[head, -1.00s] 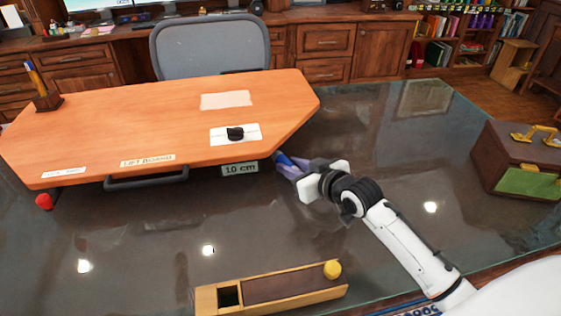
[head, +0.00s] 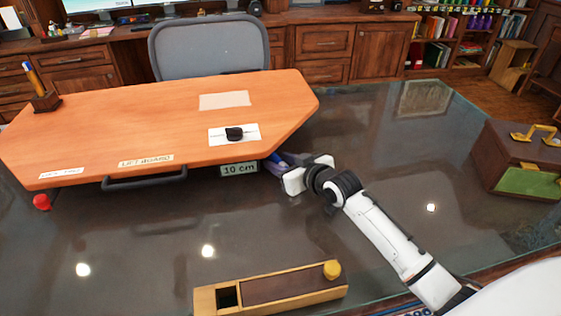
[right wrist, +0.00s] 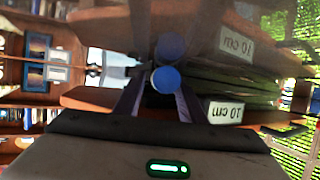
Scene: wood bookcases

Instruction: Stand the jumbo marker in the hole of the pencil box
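The jumbo marker shows as a round blue end (right wrist: 165,79) in the right wrist view, with a second blue disc above it that looks like its reflection. In the head view its blue body (head: 279,158) lies by the orange board's right front edge, partly hidden. My right gripper (head: 284,166) is low over the glass there. Its two fingers stand apart on either side of the marker's end and look open. The pencil box (head: 205,301) is a long wooden box at the front, with a dark square hole (head: 228,297) at its left end. My left gripper is not in view.
The orange board (head: 150,120) overhangs the glass desk (head: 400,210), with a black handle (head: 145,182) and a "10 cm" label (head: 239,169). A yellow knob (head: 332,269) sits on the pencil box. A brown case (head: 515,160) stands at right. The glass between is clear.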

